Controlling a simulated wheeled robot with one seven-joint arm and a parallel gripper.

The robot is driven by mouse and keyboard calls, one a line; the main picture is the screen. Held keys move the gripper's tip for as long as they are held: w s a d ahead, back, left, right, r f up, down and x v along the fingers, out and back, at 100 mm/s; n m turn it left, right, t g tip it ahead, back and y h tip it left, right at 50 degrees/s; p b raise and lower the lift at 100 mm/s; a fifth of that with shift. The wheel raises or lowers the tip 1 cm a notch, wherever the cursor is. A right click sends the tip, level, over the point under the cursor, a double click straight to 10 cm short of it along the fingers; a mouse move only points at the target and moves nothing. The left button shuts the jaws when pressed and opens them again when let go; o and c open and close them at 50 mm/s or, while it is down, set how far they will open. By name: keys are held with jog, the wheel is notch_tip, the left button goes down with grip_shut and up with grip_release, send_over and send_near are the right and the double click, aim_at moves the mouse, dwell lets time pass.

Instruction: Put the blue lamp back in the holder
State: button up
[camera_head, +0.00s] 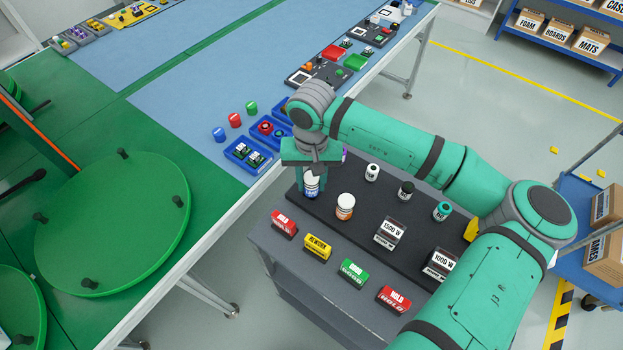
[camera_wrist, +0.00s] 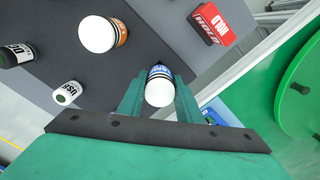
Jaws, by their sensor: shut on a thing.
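My gripper (camera_head: 311,180) is shut on a white cylinder with a blue band, the blue lamp (camera_head: 312,187), at the left end of a dark board (camera_head: 330,221). In the wrist view, the blue lamp (camera_wrist: 160,92) sits between the two fingers (camera_wrist: 160,100), its white rounded end toward the camera. Whether its lower end touches the board cannot be told. A similar white lamp with an orange band (camera_head: 345,207) stands right of it on the board; it also shows in the wrist view (camera_wrist: 98,35). A small dark round spot (camera_head: 320,218) lies on the board near the blue lamp.
A small white cylinder (camera_head: 372,172), a black-banded one (camera_head: 406,190) and a teal one (camera_head: 441,211) stand farther right. Labelled blocks, including a red HOLD block (camera_head: 284,223), line the grey cart's front (camera_head: 290,262). Green turntables (camera_head: 110,225) and a blue-topped bench (camera_head: 200,95) lie left.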

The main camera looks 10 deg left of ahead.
jog(key=shift+f, duration=0.35)
jog(key=o, duration=1.3)
notch_tip(320, 180, up, 11)
jog(key=shift+f, duration=0.1)
